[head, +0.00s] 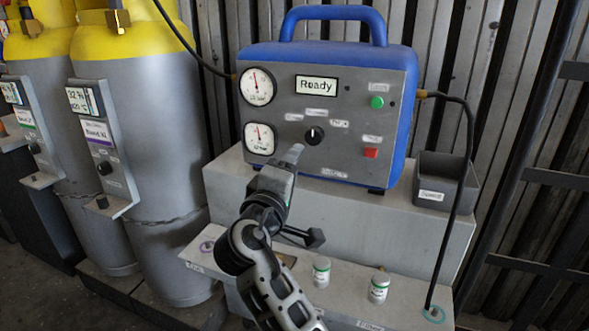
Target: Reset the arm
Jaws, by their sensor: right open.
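My right arm comes up from the bottom middle. Its gripper (292,156) is in front of the blue machine (327,60), just below and left of the black selector knob (313,135). The gripper is open, with nothing seen between its fingers. I cannot tell whether a fingertip touches the panel. The machine has a grey front with two gauges, a display reading "Ready", a green button (377,102) and a red switch (370,153). My left gripper is not in view.
The machine stands on a grey stepped bench (420,215). Two small white jars (321,272) (379,288) stand on the lower step. A dark grey bin (440,181) and a black hose (467,160) are at right. Yellow-topped grey cylinders (150,140) stand at left.

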